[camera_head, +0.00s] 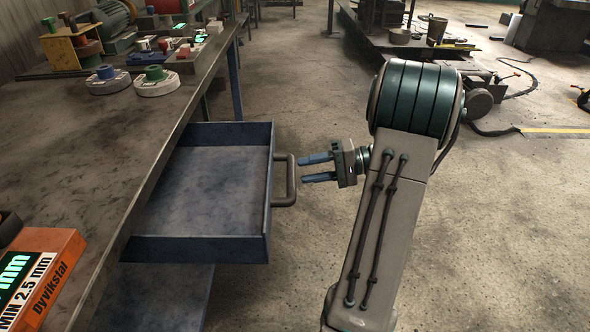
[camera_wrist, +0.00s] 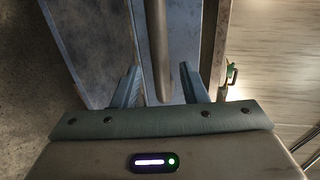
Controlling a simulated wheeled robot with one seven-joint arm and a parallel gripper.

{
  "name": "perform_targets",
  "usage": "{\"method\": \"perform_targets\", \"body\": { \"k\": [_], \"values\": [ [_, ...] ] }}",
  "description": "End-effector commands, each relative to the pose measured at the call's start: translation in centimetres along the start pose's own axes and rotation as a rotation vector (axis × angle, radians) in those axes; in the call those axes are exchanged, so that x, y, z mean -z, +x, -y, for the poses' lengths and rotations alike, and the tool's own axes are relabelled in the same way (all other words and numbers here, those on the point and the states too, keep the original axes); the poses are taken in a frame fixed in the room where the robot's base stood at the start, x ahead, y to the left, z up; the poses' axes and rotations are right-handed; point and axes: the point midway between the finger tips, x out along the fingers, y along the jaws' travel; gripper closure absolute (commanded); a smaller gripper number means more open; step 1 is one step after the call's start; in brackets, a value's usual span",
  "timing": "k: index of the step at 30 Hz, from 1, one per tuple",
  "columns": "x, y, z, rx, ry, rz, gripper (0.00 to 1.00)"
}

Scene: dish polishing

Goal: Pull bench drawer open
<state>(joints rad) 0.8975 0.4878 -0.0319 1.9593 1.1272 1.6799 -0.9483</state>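The bench drawer (camera_head: 200,245) is blue-grey, empty inside, and stands well out from the side of the workbench (camera_head: 100,130). Its grey bar handle (camera_head: 291,180) is on the right-hand front face. My gripper (camera_head: 302,169) is open, just right of the handle, with its two blue fingers pointing left at it. In the head view a small gap seems to lie between fingertips and handle. In the wrist view the handle bar (camera_wrist: 161,75) appears between the spread fingers of my gripper (camera_wrist: 160,72), not gripped.
An orange box (camera_head: 50,275) lies on the bench at the near left. Two round gauge-like pieces, one blue-topped (camera_head: 107,82) and one green-topped (camera_head: 156,82), stand on the bench top. A blue lower shelf (camera_head: 160,295) is under the drawer.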

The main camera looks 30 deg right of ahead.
Motion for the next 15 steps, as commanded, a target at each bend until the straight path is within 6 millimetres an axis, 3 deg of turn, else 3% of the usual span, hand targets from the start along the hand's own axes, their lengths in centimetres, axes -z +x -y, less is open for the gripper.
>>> {"method": "perform_targets", "body": {
  "k": [6,15],
  "values": [
    [0.1,-5.1,0.1,-0.001,0.000,-0.002,0.61],
    [0.0,-8.5,0.0,0.000,0.001,0.002,0.61]
  ]
}}
